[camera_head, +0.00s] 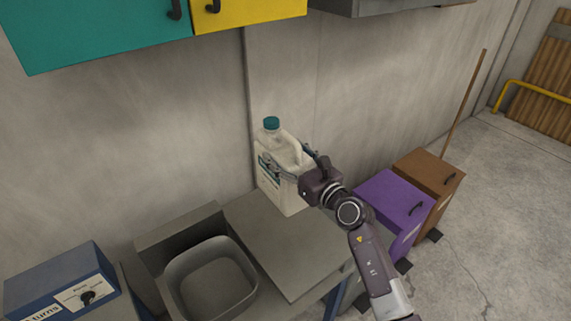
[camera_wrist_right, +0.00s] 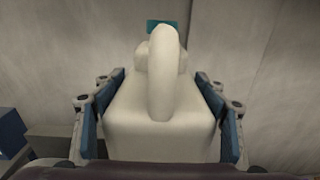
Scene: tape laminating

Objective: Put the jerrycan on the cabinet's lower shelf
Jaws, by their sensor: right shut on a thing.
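The jerrycan (camera_head: 291,198) is off-white with a teal cap and a loop handle. In the head view it is upright at the back of the grey worktop, close to the wall; I cannot tell whether it touches the worktop. My right gripper (camera_head: 283,167) is shut around the jerrycan's upper body. In the right wrist view the jerrycan (camera_wrist_right: 160,120) sits between both fingers (camera_wrist_right: 160,115), with its handle facing the camera. Wall cabinets in teal (camera_head: 95,30) and yellow (camera_head: 250,12) hang above with doors shut. No open lower shelf is visible. My left gripper is not in view.
A grey worktop (camera_head: 300,245) with a sink basin (camera_head: 210,280) lies below. A blue box (camera_head: 60,285) with a knob stands at lower left. Purple (camera_head: 393,205) and brown (camera_head: 430,178) cabinets stand on the floor to the right. A grey cabinet (camera_head: 370,5) hangs at the top.

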